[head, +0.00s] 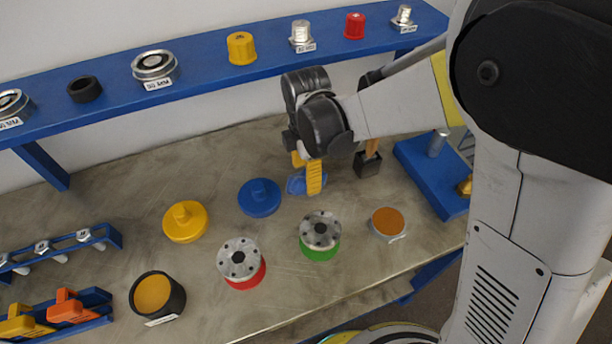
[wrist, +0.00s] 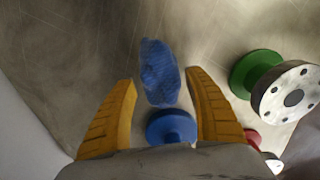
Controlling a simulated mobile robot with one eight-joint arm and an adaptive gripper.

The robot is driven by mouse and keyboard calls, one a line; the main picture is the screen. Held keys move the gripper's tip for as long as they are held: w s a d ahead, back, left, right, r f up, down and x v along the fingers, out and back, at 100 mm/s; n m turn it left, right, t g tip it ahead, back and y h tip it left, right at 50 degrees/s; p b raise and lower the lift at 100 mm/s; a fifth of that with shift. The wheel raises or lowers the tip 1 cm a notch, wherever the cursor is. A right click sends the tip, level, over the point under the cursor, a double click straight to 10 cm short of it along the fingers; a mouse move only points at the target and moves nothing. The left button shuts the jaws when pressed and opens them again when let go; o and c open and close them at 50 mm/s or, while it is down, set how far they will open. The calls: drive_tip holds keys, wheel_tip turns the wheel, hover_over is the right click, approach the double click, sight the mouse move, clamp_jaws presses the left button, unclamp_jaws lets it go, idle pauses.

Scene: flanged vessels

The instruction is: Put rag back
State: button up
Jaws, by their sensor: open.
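The rag (wrist: 159,72) is a crumpled blue cloth lying on the grey bench top. In the head view the rag (head: 296,182) is partly hidden behind my gripper's yellow fingers. My gripper (head: 307,174) is above the bench at the rag. In the wrist view my gripper (wrist: 160,97) is open, with the rag between and just beyond the two fingertips. I cannot tell whether the fingers touch it.
A blue lidded disc (head: 259,197) lies left of the rag. Flanged vessels with green (head: 320,235) and red (head: 241,263) bases stand in front. A dark square holder (head: 368,164) and a blue stand (head: 432,175) are to the right. A blue shelf (head: 205,64) runs behind.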

wheel_tip(320, 180, up, 10)
drive_tip(key=p, duration=0.3)
drive_tip(key=s+d+r+m+t, duration=0.2)
drive_tip(key=s+d+r+m, duration=0.1)
drive_tip(key=d+m, duration=0.4)
drive_tip(key=s+d+r+m+t, duration=0.2)
drive_tip(key=s+d+r+m, duration=0.1)
drive_tip(key=d+m, duration=0.5)
drive_tip(key=s+d+r+m+t, duration=0.3)
drive_tip(key=s+d+m, duration=0.1)
drive_tip(key=d+m, duration=0.3)
drive_tip(key=shift+s+d+r+m, duration=0.2)
drive_tip(key=shift+s+d+m, duration=0.2)
drive_tip(key=shift+m, duration=0.2)
drive_tip(key=shift+a, duration=0.1)
